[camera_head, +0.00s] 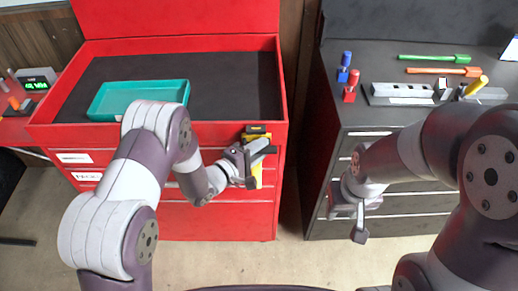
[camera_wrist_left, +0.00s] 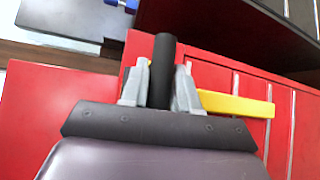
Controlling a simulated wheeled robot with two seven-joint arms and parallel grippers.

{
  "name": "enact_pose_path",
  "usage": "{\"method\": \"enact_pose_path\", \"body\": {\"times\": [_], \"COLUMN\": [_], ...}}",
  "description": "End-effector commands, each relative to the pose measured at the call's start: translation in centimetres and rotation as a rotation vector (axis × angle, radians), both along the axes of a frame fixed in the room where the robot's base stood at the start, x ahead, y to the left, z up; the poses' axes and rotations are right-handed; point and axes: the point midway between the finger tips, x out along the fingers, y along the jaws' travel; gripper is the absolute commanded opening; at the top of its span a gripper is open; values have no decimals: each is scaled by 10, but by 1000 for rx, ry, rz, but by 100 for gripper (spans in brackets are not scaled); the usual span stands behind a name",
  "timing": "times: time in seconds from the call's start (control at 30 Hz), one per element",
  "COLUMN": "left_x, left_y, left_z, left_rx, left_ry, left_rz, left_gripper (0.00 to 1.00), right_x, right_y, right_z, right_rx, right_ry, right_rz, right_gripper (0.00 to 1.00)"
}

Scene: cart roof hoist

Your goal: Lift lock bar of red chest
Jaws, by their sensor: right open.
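The red chest (camera_head: 150,19) stands at the left with several drawers. Its yellow lock bar (camera_head: 257,174) runs upright down the right end of the drawer fronts. It also shows in the left wrist view (camera_wrist_left: 235,104), with a black round grip (camera_wrist_left: 162,65) beside it. My left gripper (camera_head: 258,154) is at the upper part of the bar. In the left wrist view its two grey fingers stand on either side of the black grip and appear to touch it. My right gripper (camera_head: 350,220) is open and empty in front of the dark cabinet's drawers.
A teal tray (camera_head: 140,98) lies on the chest's dark top. The dark cabinet (camera_head: 345,116) at the right carries red and blue pieces, a grey fixture, and green (camera_head: 432,58) and orange (camera_head: 436,71) tools. A narrow gap separates chest and cabinet. Floor in front is clear.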

Motion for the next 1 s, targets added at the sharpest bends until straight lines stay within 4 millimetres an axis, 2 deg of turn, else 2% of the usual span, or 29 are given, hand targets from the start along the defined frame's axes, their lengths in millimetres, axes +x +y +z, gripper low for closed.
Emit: {"method": "enact_pose_path", "body": {"times": [0.23,0.37,0.47,0.8,1.0], "left_x": [0,1,1,1,1], "left_y": [0,0,0,0,1], "left_z": [5,24,49,153,199], "left_rx": [0,0,-1,-3,-2], "left_ry": [-1,-4,-7,-8,-8], "left_rz": [1,1,1,2,3], "left_gripper": [0,0,0,0,0], "right_x": [0,0,0,0,0], "right_y": [0,0,0,0,0], "right_z": [4,19,39,120,154], "right_rx": [0,0,0,0,0], "right_ry": [0,0,0,0,0], "right_rz": [0,0,0,0,0], "right_gripper": [43,43,43,43,43]}}
